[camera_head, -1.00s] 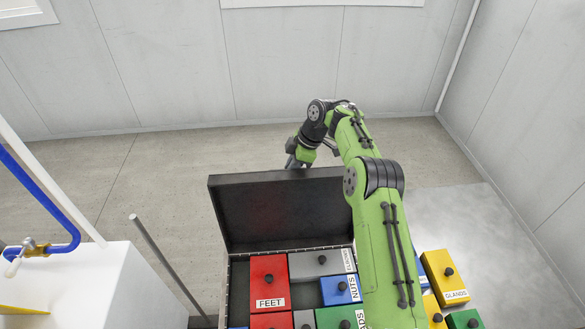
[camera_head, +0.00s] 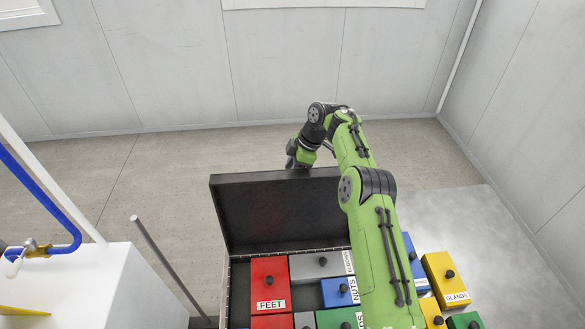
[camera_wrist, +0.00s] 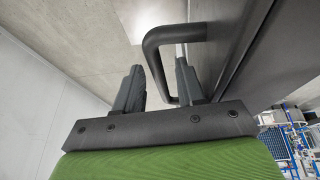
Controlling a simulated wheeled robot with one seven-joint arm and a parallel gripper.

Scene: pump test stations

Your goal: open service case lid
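The service case lid (camera_head: 277,212) is a dark panel standing raised, roughly upright, at the back of the case (camera_head: 239,292). My gripper (camera_wrist: 160,66) is behind the lid in the head view, its fingers mostly hidden there by the lid and the wrist. In the wrist view its two fingers are apart, one on each side of the dark U-shaped handle (camera_wrist: 176,32) on the lid's outer face. Gaps show between fingers and handle bar; I cannot tell whether either finger touches it.
The case holds several labelled boxes, including a red FEET box (camera_head: 269,279) and a blue NUTS box (camera_head: 335,292). A yellow GLANDS box (camera_head: 444,277) lies right of my arm. A grey rod (camera_head: 165,264) and white cabinet (camera_head: 95,285) stand left. Floor behind the lid is clear.

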